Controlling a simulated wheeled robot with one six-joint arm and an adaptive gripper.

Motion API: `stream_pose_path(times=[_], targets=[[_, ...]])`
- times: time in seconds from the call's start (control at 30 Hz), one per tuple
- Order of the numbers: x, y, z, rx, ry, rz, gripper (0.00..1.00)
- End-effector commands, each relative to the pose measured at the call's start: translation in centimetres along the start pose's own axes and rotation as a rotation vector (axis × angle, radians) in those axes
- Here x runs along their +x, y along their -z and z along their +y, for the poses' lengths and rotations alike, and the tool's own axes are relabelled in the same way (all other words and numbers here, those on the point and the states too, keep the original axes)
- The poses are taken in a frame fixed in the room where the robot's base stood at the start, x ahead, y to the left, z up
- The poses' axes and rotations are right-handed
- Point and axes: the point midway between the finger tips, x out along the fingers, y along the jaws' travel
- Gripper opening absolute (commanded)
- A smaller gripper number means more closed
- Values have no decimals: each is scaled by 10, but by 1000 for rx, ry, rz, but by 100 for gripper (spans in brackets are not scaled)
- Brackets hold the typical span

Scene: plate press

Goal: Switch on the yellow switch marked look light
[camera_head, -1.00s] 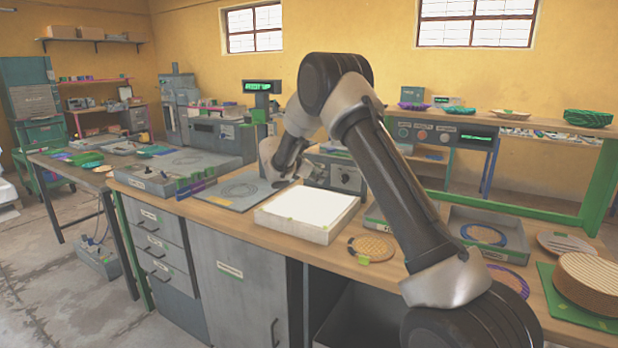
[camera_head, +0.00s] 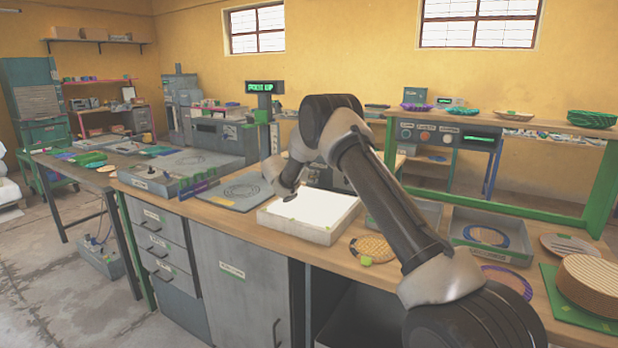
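I cannot make out a yellow switch marked look light; it may be too small or hidden behind my arm. A shallow box with a bright white top (camera_head: 318,212) sits on the wooden bench. My gripper (camera_head: 287,194) points down just above the back left part of this box, near its edge. Its fingers are small and dark here, so I cannot see whether they are open or shut. A grey control box (camera_head: 326,175) stands behind, partly covered by my arm.
A grey plate with a ring mark (camera_head: 238,192) lies left of the white-topped box. A woven disc (camera_head: 371,248) and a grey tray (camera_head: 490,236) lie to the right. A panel with round knobs (camera_head: 432,134) hangs under the back shelf.

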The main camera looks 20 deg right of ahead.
Motion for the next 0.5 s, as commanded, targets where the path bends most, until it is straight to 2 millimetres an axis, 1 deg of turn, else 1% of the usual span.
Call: stream_pose_path(times=[0.07,0.1,0.27,0.3,0.5], targets=[[0,0,0,1,0,0,36],[0,0,0,1,0,0,32],[0,0,0,1,0,0,3],[0,0,0,1,0,0,0],[0,-1,0,3,2,10,0]])
